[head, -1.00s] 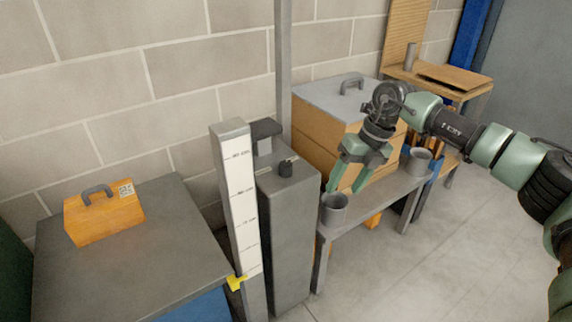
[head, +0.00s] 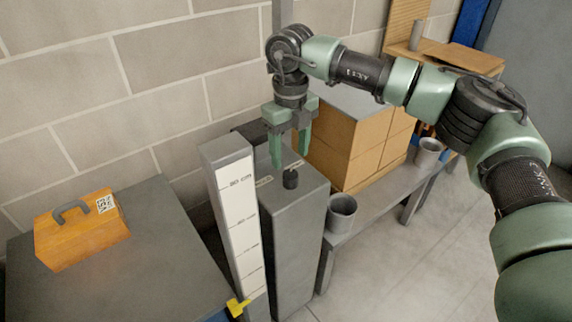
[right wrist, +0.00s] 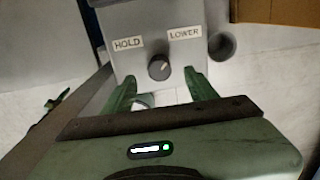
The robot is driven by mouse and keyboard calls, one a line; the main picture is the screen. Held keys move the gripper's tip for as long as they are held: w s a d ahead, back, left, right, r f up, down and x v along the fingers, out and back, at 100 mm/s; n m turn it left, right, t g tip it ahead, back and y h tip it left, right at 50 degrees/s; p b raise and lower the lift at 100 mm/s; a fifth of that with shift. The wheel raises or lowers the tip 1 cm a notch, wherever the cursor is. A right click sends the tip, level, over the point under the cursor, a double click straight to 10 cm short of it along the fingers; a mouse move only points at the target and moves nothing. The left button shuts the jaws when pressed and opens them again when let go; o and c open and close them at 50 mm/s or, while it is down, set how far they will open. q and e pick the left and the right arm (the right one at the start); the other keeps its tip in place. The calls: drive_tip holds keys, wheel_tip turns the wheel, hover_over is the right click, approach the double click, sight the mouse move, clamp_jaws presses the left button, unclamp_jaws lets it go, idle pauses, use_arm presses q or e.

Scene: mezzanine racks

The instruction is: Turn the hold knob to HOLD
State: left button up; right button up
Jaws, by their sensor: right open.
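The hold knob (head: 290,180) is a small dark round knob on top of a grey post (head: 298,215). In the right wrist view the knob (right wrist: 158,68) sits below two labels, HOLD (right wrist: 128,44) on the left and LOWER (right wrist: 185,33) on the right. A light mark on the knob seems to point up and right, toward LOWER. My right gripper (head: 290,158) is open and points down, just above and behind the knob in the head view. In the right wrist view its fingers show on either side of the knob, apart from it. My left gripper is not in view.
A white scale column (head: 238,205) with a yellow pointer (head: 238,306) stands left of the post. An orange case (head: 82,230) lies on the grey table at left.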

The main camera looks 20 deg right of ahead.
sight(291, 173)
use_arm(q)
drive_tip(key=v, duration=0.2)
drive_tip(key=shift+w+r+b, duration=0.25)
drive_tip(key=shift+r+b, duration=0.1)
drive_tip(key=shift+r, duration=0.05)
use_arm(e)
drive_tip(key=f, duration=0.6)
drive_tip(key=shift+s+f, duration=0.3)
drive_tip(key=shift+f, duration=0.1)
clamp_jaws()
